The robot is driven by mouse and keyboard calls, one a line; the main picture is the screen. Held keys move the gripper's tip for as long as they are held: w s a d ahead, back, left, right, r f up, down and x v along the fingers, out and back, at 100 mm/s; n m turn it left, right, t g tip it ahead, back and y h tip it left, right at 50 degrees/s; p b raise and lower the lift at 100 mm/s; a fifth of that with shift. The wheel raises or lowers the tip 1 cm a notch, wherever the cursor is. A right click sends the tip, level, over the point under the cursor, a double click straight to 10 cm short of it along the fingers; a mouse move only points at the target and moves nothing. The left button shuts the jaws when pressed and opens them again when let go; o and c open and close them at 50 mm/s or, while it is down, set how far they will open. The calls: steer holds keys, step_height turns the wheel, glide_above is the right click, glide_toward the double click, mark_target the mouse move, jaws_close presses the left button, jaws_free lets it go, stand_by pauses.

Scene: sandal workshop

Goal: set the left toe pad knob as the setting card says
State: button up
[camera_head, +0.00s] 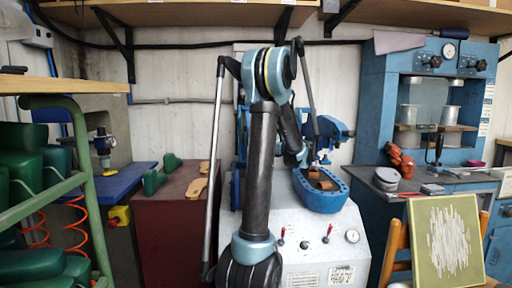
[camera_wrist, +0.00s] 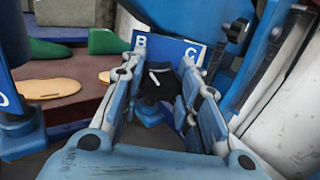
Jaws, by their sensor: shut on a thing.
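In the wrist view a black knob (camera_wrist: 157,87) with a short white pointer line sits in front of a blue plate (camera_wrist: 165,48) lettered B and C. The pointer line slants up and left, roughly toward B. My gripper (camera_wrist: 160,85) has its two blue fingers on either side of the knob and is shut on it. In the head view my arm reaches to the blue machine (camera_head: 330,130) on the light grey cabinet (camera_head: 325,240), and it hides the knob and my gripper. I cannot make out a readable setting card.
A blue oval tray (camera_head: 320,198) with brown pieces sits on the cabinet, right of my arm. A dark red chest (camera_head: 165,220) at left bears green forms and tan soles (camera_head: 196,188). A wooden chair (camera_head: 395,240) with a framed panel (camera_head: 445,240) stands at front right.

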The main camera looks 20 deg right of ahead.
steer(key=n, duration=0.4)
stand_by(0.3)
steer(key=o, duration=1.1)
steer(key=shift+c, duration=0.2)
steer(key=shift+d, duration=0.1)
steer(key=v, duration=1.1)
steer(key=shift+s+d, duration=0.2)
steer(key=shift+s, duration=0.15)
